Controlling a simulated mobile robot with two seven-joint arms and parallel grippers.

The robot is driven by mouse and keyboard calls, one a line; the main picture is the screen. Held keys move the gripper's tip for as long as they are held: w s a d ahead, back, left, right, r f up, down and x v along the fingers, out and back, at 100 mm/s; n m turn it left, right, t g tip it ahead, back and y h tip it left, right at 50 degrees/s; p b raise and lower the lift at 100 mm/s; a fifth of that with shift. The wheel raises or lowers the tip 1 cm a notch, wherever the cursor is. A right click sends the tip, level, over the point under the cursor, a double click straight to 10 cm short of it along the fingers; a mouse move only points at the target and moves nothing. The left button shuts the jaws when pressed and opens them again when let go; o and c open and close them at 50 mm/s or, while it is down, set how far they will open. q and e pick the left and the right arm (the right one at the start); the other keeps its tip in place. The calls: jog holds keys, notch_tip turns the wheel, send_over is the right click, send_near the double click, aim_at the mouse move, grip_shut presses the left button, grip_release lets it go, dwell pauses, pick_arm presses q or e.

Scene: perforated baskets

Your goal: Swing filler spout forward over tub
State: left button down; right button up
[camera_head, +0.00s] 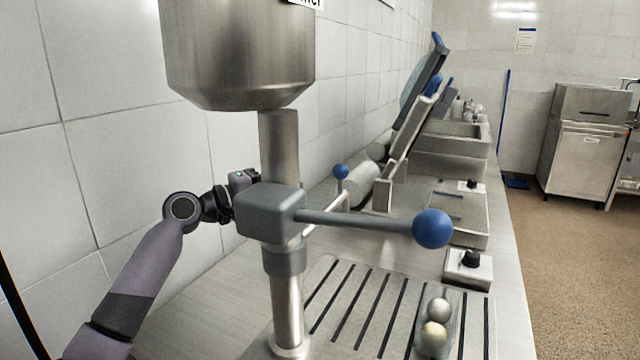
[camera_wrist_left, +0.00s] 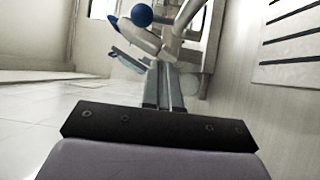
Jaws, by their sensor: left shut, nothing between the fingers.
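The filler has a steel hopper (camera_head: 240,55) on an upright pipe (camera_head: 279,140), with a grey valve block (camera_head: 268,212) below. A grey lever (camera_head: 355,219) with a blue ball knob (camera_head: 433,228) reaches right from the block. A lower pipe (camera_head: 287,312) stands beneath. Which part is the spout I cannot tell. A small clear-sided tub (camera_head: 453,318) at the front right holds two pale balls (camera_head: 437,323). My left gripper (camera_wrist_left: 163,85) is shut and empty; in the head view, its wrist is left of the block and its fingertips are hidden. My right gripper is not in view.
A slotted drain plate (camera_head: 345,305) lies under the lever. The tiled wall (camera_head: 100,120) is close behind my left arm. Tilted-lid machines with blue knobs (camera_head: 341,171) and control boxes (camera_head: 468,264) line the counter. Floor (camera_head: 580,270) is clear at right.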

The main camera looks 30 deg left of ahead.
aim_at(325, 208)
pick_arm(q)
jog(key=w+d+p, duration=0.1)
jog(key=w+d, duration=0.2)
jog(key=d, duration=0.2)
jog(key=shift+p, duration=0.3)
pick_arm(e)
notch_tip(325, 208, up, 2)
pick_arm(q)
jog(key=shift+w+d, duration=0.1)
jog(key=shift+d, duration=0.1)
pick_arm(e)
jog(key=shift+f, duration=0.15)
